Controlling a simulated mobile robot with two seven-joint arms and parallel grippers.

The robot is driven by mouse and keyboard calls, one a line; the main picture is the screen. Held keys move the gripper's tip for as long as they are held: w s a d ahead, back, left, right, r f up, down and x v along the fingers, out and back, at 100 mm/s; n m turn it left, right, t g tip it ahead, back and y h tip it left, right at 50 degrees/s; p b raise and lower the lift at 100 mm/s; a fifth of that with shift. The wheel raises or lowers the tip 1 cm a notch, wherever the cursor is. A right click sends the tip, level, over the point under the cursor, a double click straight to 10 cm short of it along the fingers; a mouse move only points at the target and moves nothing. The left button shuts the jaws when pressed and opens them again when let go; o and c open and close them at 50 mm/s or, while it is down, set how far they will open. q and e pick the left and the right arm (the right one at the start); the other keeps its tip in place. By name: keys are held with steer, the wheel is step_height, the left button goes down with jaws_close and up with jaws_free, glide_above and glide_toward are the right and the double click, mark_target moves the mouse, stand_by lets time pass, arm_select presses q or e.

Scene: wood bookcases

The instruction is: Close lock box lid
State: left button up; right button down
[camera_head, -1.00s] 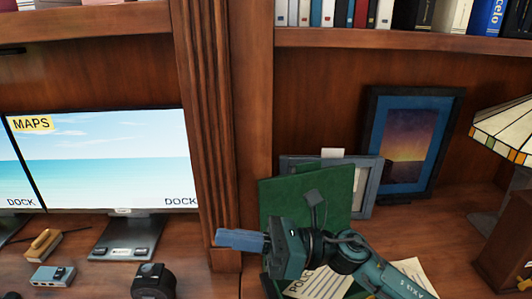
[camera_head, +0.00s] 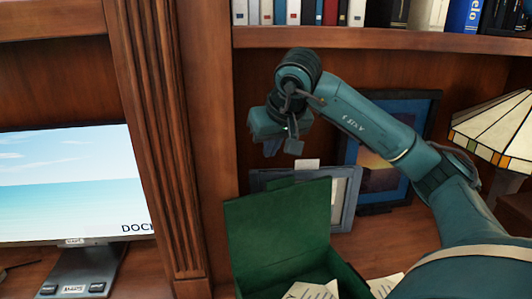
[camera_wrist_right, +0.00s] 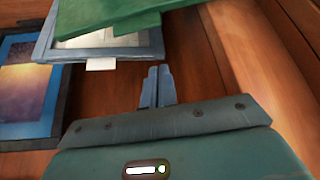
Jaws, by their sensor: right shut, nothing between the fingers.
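The green lock box stands on the wooden desk with its lid (camera_head: 282,226) open and roughly upright. Papers (camera_head: 312,290) show inside the box, whose lower part is cut off by the picture edge. My right gripper (camera_head: 272,149) is above the lid, towards the back of the bookcase, pointing down. Its fingers are shut and empty, apart from the lid. In the right wrist view the shut fingers (camera_wrist_right: 157,86) show below the edge of the green lid (camera_wrist_right: 108,18). My left gripper is not in view.
A grey frame (camera_head: 345,190) and a blue picture frame (camera_head: 378,172) stand behind the box. A bookshelf (camera_head: 390,40) runs above my arm. A lamp (camera_head: 495,128) is at the right, a wooden pillar (camera_head: 160,140) and monitor (camera_head: 70,185) at the left.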

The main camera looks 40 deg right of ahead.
arm_select(q)
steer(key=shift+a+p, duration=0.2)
steer(key=shift+p, duration=0.35)
arm_select(e)
step_height(320, 180, down, 6)
steer(key=shift+f, duration=0.2)
steer(key=shift+w, duration=0.1)
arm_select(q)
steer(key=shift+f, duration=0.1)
